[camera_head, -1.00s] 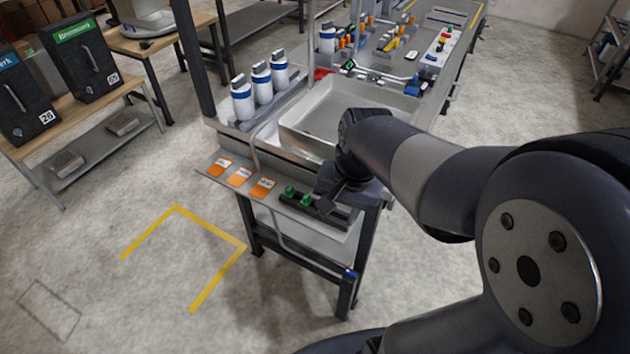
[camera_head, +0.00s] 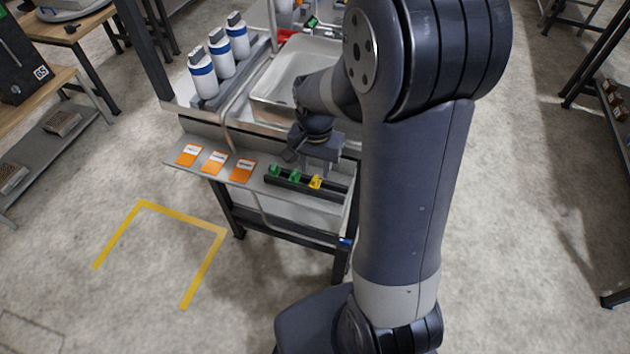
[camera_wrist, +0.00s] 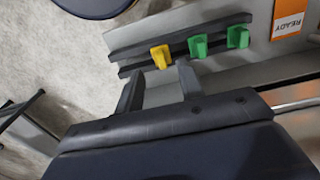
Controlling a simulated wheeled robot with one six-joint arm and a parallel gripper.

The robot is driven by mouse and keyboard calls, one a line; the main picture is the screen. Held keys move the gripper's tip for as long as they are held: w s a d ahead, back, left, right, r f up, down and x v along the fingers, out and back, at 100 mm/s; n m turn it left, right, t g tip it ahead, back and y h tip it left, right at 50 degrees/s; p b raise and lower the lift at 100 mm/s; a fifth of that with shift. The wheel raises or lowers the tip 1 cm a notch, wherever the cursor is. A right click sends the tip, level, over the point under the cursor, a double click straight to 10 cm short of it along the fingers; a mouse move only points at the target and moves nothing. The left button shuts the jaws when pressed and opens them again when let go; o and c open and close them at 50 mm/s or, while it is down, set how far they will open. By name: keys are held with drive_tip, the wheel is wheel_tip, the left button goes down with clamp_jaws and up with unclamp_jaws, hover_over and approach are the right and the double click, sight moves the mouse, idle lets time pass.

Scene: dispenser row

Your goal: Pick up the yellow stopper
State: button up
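The yellow stopper (camera_head: 316,182) sits in the black rack (camera_head: 334,194) on the shelf at the front of the bench, to the right of two green stoppers (camera_head: 294,176). In the wrist view the yellow stopper (camera_wrist: 161,56) stands just beyond my fingertips, its near end roughly in line with the gap between them. My gripper (camera_wrist: 157,79) is open and empty, its two fingers apart. In the head view my gripper (camera_head: 291,155) is above and behind the rack, and its fingers are partly hidden.
Orange-and-white cards (camera_head: 214,162) lie on the shelf left of the rack; one reads READY in the wrist view (camera_wrist: 291,18). A metal sink (camera_head: 290,82) is behind my gripper. Several white bottles with blue bands (camera_head: 222,54) stand at the back left.

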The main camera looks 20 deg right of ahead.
sight(315, 178)
wheel_tip(315, 178, down, 4)
drive_tip(key=shift+w+f, duration=0.1)
drive_tip(key=shift+w, duration=0.05)
clamp_jaws()
idle(0.4)
